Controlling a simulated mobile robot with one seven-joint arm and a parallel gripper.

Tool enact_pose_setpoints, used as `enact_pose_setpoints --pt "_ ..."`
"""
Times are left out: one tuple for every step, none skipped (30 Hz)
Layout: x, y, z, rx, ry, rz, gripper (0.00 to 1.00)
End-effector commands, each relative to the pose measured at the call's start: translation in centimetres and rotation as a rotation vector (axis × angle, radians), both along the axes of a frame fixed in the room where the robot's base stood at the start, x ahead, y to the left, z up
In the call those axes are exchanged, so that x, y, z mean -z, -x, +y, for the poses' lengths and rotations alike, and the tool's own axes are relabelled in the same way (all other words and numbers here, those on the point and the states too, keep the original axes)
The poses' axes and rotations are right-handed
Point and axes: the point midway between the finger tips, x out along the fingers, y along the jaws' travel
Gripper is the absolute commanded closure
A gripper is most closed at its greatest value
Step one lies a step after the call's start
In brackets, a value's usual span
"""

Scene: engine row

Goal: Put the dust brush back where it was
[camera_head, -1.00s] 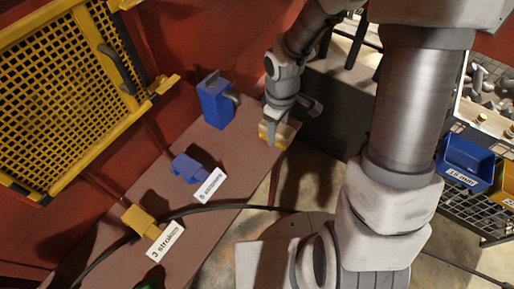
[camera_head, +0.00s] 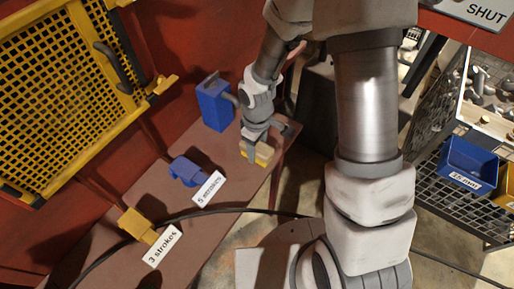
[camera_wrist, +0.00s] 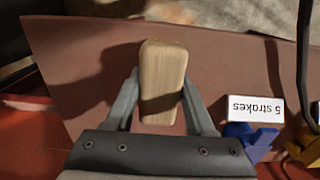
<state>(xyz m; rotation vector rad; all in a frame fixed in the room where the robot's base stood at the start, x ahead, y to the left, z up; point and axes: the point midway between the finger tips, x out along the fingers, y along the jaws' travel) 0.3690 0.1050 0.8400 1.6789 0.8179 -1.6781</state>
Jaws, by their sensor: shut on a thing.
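The dust brush shows in the head view as a small yellowish block (camera_head: 258,153) and in the wrist view as a pale wooden handle (camera_wrist: 162,75). My gripper (camera_head: 257,141) is shut on it, with one finger on each side of the handle. It points down at the right end of the brown bench (camera_head: 150,190). The bristles are hidden under the handle. I cannot tell whether the brush touches the bench top.
A blue box (camera_head: 214,102) stands behind my gripper. A blue block (camera_head: 187,171) with a "5 strokes" card (camera_head: 208,188) and a yellow block (camera_head: 138,224) with a "3 strokes" card (camera_head: 162,245) are nearer. A dark cable (camera_head: 235,211) crosses the bench.

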Motion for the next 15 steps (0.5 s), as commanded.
enact_pose_setpoints --pt "0.18 -0.01 0.01 0.0 0.0 0.0 0.9" --pt "0.31 -0.01 0.01 0.0 0.0 0.0 0.9" --pt "0.15 -0.01 0.01 0.0 0.0 0.0 0.38" --pt "0.13 -0.01 0.01 0.0 0.0 0.0 0.33" --pt "0.13 0.01 0.01 0.0 0.0 0.0 0.27" --pt "0.13 0.01 0.01 0.0 0.0 0.0 0.2" --pt "0.13 0.01 0.01 0.0 0.0 0.0 0.15" --pt "0.13 0.01 0.01 0.0 0.0 0.0 0.15" --pt "0.13 0.01 0.01 0.0 0.0 0.0 0.15" --pt "0.12 0.01 0.01 0.0 0.0 0.0 0.15" --pt "0.12 0.01 0.01 0.0 0.0 0.0 0.15" --pt "0.12 0.01 0.01 0.0 0.0 0.0 0.15" --pt "0.12 0.01 0.01 0.0 0.0 0.0 0.15" --pt "0.12 0.01 0.01 0.0 0.0 0.0 0.15" --pt "0.08 0.01 0.01 0.0 0.0 0.0 0.15"
